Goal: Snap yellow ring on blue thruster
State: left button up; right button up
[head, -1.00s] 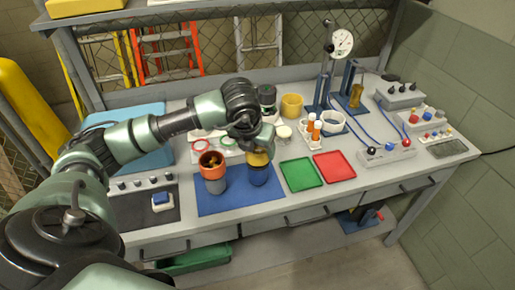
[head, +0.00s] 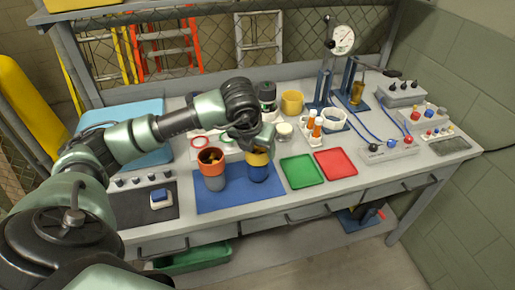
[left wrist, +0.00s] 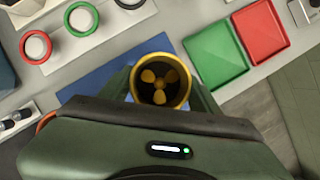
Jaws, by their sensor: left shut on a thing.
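The blue thruster (head: 257,175) stands upright on the blue mat (head: 228,199). The yellow ring (head: 259,160) is at its top. In the left wrist view the yellow ring (left wrist: 160,107) encircles the thruster's mouth, with a yellow propeller (left wrist: 158,79) inside. My left gripper (head: 256,148) comes from above and is shut on the ring, one finger on each side. It also shows in the left wrist view (left wrist: 160,90). I cannot tell whether the ring is fully seated. My right gripper is not in view.
A grey thruster with an orange top (head: 213,171) stands close on the left. A red ring (left wrist: 35,47) and a green ring (left wrist: 81,18) lie on a pale tray behind. A green tray (head: 301,170) and a red tray (head: 336,164) lie to the right.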

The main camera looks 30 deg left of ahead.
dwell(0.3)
pick_arm(q)
jog(key=o, duration=1.4)
jog(key=b+v, duration=0.1)
jog(key=v, duration=0.7)
jog(key=shift+w+b, duration=0.1)
jog(key=shift+b, duration=0.2)
